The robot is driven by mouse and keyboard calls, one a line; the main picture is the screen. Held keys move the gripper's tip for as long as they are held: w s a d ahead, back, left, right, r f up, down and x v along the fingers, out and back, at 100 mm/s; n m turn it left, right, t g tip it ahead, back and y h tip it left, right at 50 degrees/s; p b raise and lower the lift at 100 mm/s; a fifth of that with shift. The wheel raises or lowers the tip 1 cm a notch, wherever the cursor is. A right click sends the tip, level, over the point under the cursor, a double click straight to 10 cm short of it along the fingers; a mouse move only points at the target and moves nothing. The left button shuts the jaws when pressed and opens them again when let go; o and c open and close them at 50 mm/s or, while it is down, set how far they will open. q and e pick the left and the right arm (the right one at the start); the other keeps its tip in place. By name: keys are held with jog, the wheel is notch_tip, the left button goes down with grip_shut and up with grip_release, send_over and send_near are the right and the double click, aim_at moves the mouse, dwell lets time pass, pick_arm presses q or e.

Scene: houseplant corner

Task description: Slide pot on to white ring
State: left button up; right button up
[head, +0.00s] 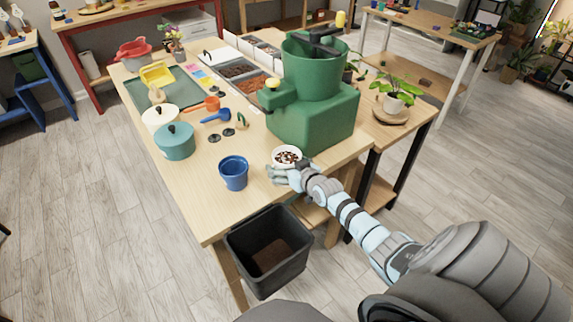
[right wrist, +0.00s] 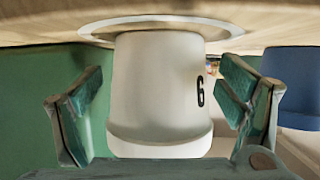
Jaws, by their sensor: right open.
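The white pot (head: 287,152) stands upright near the front edge of the bench, with brown and white bits inside. In the right wrist view, which looks upside down, the white pot (right wrist: 160,85) carries a dark mark like a 6 or G. My right gripper (head: 282,171) is open; in the wrist view its two teal-padded fingers (right wrist: 160,105) are on either side of the pot, with gaps showing. The white ring (right wrist: 98,30) shows around the pot's base on the bench; the pot hides part of it. I cannot tell exactly how centred the pot is. My left gripper is out of view.
A green potting machine (head: 315,115) stands close behind the pot. A blue pot (head: 233,173) is to its left, with clear bench between. A teal lidded pot (head: 175,143) and small tools lie farther left. A black bin (head: 268,252) is below the front edge.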

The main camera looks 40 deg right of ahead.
jog(key=v, duration=1.2)
dwell(0.4)
